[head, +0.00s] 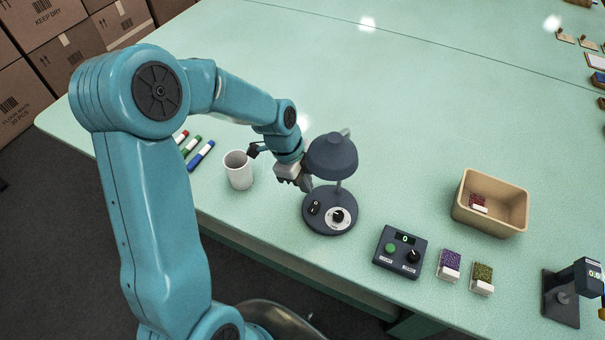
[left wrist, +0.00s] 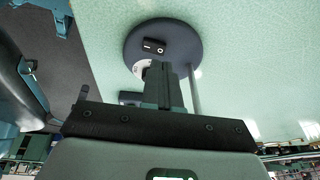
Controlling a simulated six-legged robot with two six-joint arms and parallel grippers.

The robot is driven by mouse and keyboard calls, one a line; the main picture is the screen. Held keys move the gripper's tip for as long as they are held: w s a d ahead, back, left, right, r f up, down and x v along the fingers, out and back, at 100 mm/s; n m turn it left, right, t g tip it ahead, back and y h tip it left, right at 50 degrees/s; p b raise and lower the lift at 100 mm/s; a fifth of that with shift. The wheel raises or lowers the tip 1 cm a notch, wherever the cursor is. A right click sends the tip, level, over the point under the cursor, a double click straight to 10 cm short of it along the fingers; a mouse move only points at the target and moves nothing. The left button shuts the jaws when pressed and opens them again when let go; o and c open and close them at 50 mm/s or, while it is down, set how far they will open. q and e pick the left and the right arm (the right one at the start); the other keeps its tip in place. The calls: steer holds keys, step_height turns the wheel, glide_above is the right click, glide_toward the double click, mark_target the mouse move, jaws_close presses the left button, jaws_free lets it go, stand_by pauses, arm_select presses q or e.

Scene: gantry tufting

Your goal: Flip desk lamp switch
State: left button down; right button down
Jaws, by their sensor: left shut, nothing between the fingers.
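The dark blue-grey desk lamp (head: 332,156) stands upright near the front edge of the green table. Its round base carries a black rocker switch (head: 314,207) and, beside it, a black knob on a white dial (head: 337,216). My left gripper (head: 306,184) is shut and empty, just above and behind the switch side of the base. In the left wrist view the closed fingers (left wrist: 170,82) point at the lamp base (left wrist: 185,42), with the switch (left wrist: 154,46) just beyond the tips. The fingers partly cover the dial there. Contact cannot be told. My right gripper is out of view.
A white cup (head: 238,171) stands left of the gripper, with several markers (head: 200,156) beyond it. Right of the lamp are a control box (head: 400,252), two small sample packs (head: 449,266) and a tan bin (head: 490,220). The table behind the lamp is clear.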

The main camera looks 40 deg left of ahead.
mark_target(312, 207)
arm_select(q)
steer(key=shift+x, duration=2.6)
steer(key=shift+w+f+g, duration=0.25)
steer(key=shift+f+g, duration=0.15)
steer(key=shift+g, duration=0.4)
steer(key=shift+f, duration=0.1)
steer(key=shift+s, duration=0.2)
steer(key=shift+s+d, duration=0.2)
steer(key=shift+s, duration=0.55)
steer(key=shift+d, duration=0.1)
